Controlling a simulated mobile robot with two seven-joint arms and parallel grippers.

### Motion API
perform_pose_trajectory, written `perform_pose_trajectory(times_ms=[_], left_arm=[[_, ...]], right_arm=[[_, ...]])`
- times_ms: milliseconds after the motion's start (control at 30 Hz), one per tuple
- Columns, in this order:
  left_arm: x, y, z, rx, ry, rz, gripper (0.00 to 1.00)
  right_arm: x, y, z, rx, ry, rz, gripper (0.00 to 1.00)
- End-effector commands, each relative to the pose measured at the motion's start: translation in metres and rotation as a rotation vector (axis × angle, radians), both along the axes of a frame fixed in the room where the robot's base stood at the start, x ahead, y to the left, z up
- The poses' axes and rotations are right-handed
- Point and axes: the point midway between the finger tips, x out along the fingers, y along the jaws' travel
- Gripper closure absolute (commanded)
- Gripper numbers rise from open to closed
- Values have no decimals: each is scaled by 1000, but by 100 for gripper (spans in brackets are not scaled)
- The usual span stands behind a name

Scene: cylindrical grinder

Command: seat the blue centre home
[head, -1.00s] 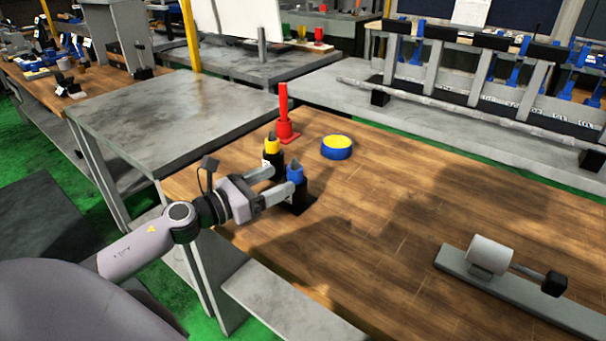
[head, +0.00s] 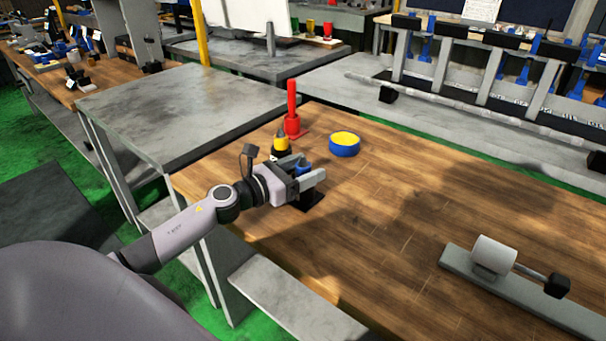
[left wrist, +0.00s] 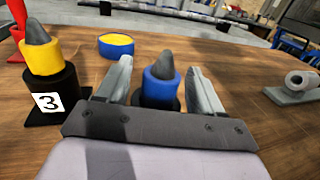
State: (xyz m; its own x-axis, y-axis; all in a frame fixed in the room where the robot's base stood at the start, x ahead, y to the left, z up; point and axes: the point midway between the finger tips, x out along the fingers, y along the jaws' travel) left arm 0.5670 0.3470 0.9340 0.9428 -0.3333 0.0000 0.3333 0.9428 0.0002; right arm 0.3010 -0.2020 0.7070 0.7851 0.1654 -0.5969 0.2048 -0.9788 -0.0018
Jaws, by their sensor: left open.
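The blue centre (left wrist: 160,89) has a grey cone tip and a blue collar. It stands upright in a black holder (head: 310,199) near the table's left edge. My left gripper (head: 304,171) is open, with one finger on each side of the blue centre. In the left wrist view, gaps show between the blue collar and both fingers (left wrist: 159,70). In the head view the fingers hide most of the blue centre. My right gripper is not in view.
A yellow centre (left wrist: 41,57) stands in a black holder marked 3, close by. A red post (head: 292,112) and a blue disc with a yellow top (head: 344,145) are behind. A grey rail with a white cylinder (head: 493,254) lies at the right. The table's middle is clear.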

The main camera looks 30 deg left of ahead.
Motion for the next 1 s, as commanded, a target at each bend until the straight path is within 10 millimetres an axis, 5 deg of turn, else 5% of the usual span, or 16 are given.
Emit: perform_pose_trajectory(times_ms=[67,300,667,1000], left_arm=[[0,0,0,0,0,0,33],[0,0,0,0,0,0,100],[0,0,7,1,-5,0,100],[0,0,48,6,-6,-2,100]], right_arm=[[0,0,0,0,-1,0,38],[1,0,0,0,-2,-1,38],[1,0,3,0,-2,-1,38],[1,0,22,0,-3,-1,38]])
